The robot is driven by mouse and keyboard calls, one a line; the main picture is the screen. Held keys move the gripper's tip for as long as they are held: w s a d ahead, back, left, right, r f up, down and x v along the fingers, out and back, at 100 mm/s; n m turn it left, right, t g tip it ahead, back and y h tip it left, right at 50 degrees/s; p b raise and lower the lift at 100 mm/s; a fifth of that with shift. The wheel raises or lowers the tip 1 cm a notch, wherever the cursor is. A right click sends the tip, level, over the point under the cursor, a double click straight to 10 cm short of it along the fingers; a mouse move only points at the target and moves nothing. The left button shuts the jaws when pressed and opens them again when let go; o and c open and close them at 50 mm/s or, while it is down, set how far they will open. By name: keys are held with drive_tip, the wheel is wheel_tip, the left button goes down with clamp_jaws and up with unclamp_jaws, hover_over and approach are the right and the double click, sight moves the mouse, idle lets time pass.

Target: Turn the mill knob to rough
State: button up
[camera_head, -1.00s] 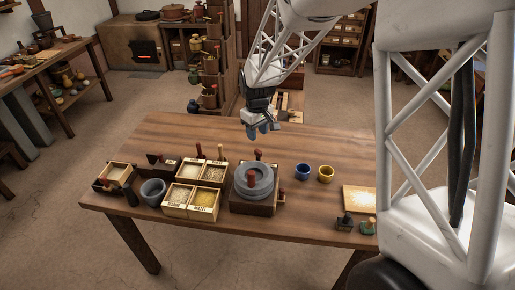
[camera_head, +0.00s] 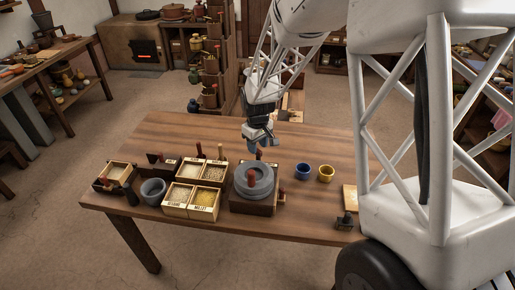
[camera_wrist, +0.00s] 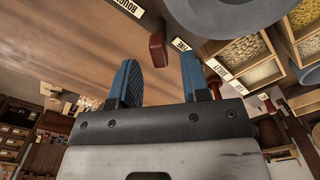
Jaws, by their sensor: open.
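The mill is a round grey stone (camera_head: 262,173) on a wooden box (camera_head: 252,207) on the table. A red handle (camera_head: 252,178) stands on the stone. In the wrist view a red knob (camera_wrist: 157,48) sits beside the mill's stone (camera_wrist: 230,14), between a label reading ROUGH (camera_wrist: 126,7) and another, seemingly FINE (camera_wrist: 181,45). My gripper (camera_head: 262,147) is above the far side of the mill. Its blue fingers (camera_wrist: 158,68) are open and empty, with the knob just beyond and between the tips. I see no contact. Which mark the knob points to is unclear.
Grain trays (camera_head: 190,213) and a grey mortar (camera_head: 153,192) stand left of the mill. A blue cup (camera_head: 303,169) and a yellow cup (camera_head: 326,173) stand to its right. A dark stamp-like object (camera_head: 345,221) is near the front edge. The far table strip is clear.

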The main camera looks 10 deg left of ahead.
drive_tip(key=shift+f, duration=0.9)
clamp_jaws()
